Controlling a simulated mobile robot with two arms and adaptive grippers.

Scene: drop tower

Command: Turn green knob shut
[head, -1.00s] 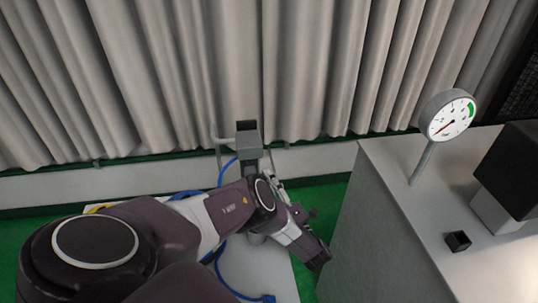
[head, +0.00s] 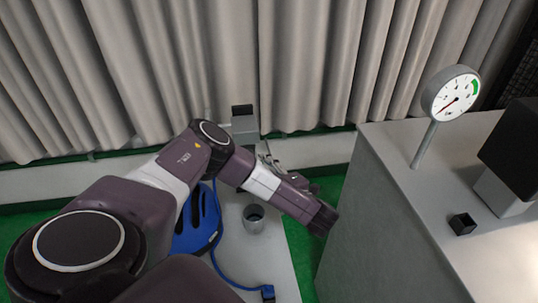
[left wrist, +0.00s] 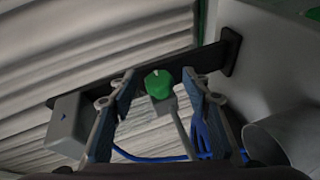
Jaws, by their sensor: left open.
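The green knob (left wrist: 158,83) with a pale mark on its face shows in the left wrist view, on a grey stem in front of a dark bar. My left gripper (left wrist: 158,75) is open, with one finger on each side of the knob in the picture. I cannot tell whether either finger touches it. In the head view my left arm reaches in from the left and bends down to the right. The knob is not visible there, and the gripper's fingers cannot be made out clearly. My right gripper is not in view.
A round gauge (head: 451,93) stands on a grey cabinet (head: 385,200) at the right, near a small black cube (head: 461,224). A grey cup (head: 254,218) and a blue helmet-like object (head: 197,222) are beside my arm. Pleated curtains (head: 310,60) hang behind.

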